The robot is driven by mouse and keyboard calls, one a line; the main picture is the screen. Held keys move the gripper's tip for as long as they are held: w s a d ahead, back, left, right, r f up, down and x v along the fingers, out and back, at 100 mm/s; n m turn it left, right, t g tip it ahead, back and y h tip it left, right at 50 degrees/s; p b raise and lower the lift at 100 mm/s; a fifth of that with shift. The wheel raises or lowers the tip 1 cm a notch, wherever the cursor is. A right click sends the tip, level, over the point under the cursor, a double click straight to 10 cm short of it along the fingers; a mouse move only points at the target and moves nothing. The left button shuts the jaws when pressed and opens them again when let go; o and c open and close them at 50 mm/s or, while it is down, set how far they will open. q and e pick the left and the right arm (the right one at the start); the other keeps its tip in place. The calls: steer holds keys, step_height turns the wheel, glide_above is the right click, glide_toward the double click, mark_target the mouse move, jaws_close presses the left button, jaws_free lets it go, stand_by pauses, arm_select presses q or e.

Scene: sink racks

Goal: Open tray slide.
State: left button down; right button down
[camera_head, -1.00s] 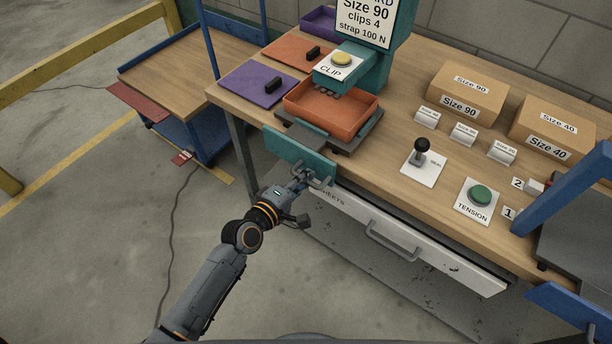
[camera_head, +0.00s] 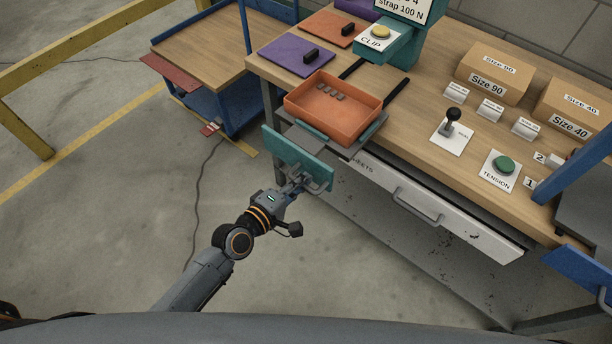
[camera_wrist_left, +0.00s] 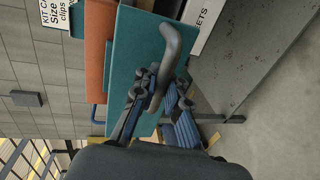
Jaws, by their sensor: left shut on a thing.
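The tray slide has a teal front plate (camera_head: 296,158) with a grey bar handle (camera_head: 318,184), and it carries an orange tray (camera_head: 345,128) with several small grey clips (camera_head: 331,92) inside. The slide stands out past the bench front, with dark rails (camera_head: 397,91) showing behind the tray. My left gripper (camera_head: 297,182) is shut on the handle. In the left wrist view its fingers (camera_wrist_left: 152,98) close around the grey handle (camera_wrist_left: 172,60) in front of the teal plate (camera_wrist_left: 138,55). My right gripper is not in view.
The teal CLIP press (camera_head: 385,42) stands behind the tray. Purple (camera_head: 295,55) and orange (camera_head: 333,28) lidded plates lie to its left. A white drawer (camera_head: 430,208) is below the bench. A blue cart (camera_head: 215,60) stands at left. The floor in front of the slide is clear.

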arm_select(q)
steer(key=shift+a+r, duration=0.1)
steer(key=c, duration=1.4)
jaws_free()
steer(key=v, duration=1.2)
